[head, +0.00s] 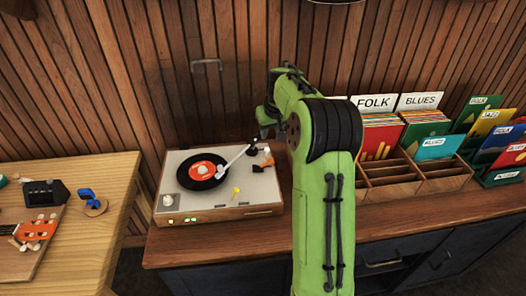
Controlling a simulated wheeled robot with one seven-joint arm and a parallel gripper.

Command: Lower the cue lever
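The record player (220,212) stands on the wooden counter, its lid raised behind it. A black record with a red label (203,171) lies on its platter. The white tonearm (236,159) reaches from its pivot at the back right over the record's right side; whether its needle touches is too small to tell. A small yellow lever (236,191) stands on the deck, front right of the record. A small orange piece (263,165) is by the tonearm pivot. I cannot tell which is the cue lever. My gripper (264,122) is above the deck's back right corner, mostly hidden by my green arm; its fingers are unclear.
Right of my arm, a wooden record bin (391,170) carries FOLK and BLUES signs, with a green crate (496,177) of sleeves beyond. At left, a wooden table (92,235) holds a ukulele (38,231) and small items. A slatted wall closes the back.

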